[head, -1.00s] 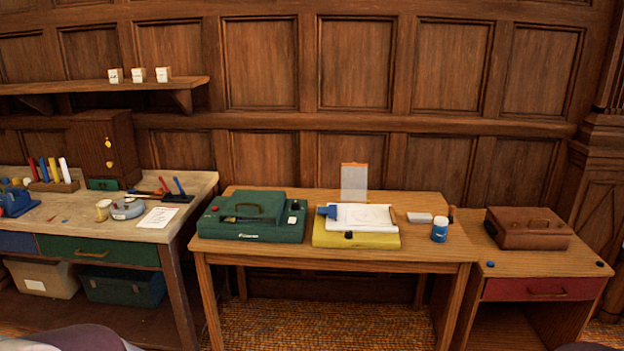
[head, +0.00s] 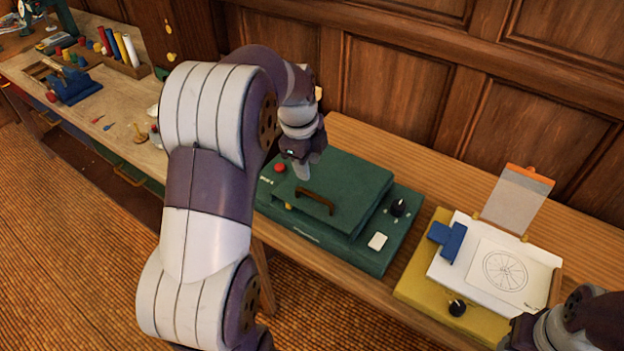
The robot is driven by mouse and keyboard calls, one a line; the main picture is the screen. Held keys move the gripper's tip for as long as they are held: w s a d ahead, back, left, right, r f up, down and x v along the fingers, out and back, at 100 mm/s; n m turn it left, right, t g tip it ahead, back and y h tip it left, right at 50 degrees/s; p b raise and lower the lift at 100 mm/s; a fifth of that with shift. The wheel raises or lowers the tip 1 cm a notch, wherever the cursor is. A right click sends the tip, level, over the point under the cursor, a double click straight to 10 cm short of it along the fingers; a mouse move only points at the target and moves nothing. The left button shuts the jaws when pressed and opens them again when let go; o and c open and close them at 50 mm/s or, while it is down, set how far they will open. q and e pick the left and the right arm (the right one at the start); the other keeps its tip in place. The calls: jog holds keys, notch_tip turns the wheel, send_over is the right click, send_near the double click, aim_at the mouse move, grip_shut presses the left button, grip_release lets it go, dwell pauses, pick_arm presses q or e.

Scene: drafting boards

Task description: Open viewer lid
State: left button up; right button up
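A green box-like device (head: 372,246) with a closed, flat green lid (head: 345,180) stands on the wooden table in the head view. A brown handle (head: 314,201) sits on the lid near its front edge. A red button (head: 280,168), a black knob (head: 398,208) and a pale switch (head: 378,241) are around the lid. My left gripper (head: 301,171) hangs above the lid's left rear part, pointing down, apart from the handle. Its finger gap is not clear. My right gripper (head: 520,331) shows only partly at the lower right, its fingers not discernible.
A yellow device (head: 424,292) with a drawing sheet (head: 505,277), a blue block (head: 447,240) and an upright clear panel (head: 515,199) stands right of the green one. A workbench (head: 110,105) with small tools is at left. The wooden wall is close behind.

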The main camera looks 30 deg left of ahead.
aim_at(310, 193)
pick_arm(q)
jog(key=shift+m, duration=0.8)
jog(key=f, duration=0.3)
jog(key=w+f+p, duration=0.1)
jog(key=f, duration=0.3)
jog(key=w+a+f+p, duration=0.1)
jog(key=f, duration=0.2)
jog(key=shift+w+f, duration=0.1)
jog(key=shift+f, duration=0.4)
pick_arm(e)
jog(key=r, duration=0.1)
jog(key=s+r, duration=0.1)
jog(key=shift+s+r, duration=0.1)
jog(key=shift+r, duration=0.25)
pick_arm(q)
grip_shut()
